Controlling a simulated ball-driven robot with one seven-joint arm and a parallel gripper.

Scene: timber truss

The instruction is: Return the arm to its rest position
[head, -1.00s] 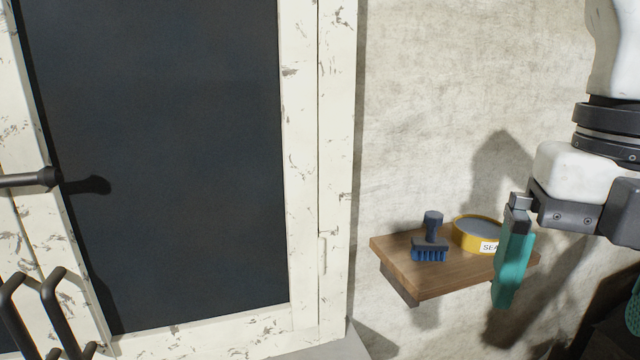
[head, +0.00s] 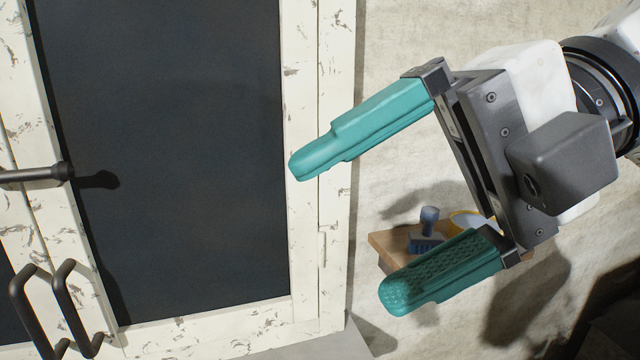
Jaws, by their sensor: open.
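My gripper (head: 343,228) is large in the right half of the head view, with its two teal fingers spread wide and nothing between them. The upper finger points left across the white frame of the door. The lower finger is in front of the wooden shelf and hides much of it. My arm comes in from the right edge.
A wooden shelf (head: 384,248) on the plaster wall holds a blue brush (head: 428,222) and a partly hidden yellow tin (head: 462,218). A dark-panelled door (head: 170,150) with a peeling white frame fills the left, with black handles (head: 70,300) at lower left.

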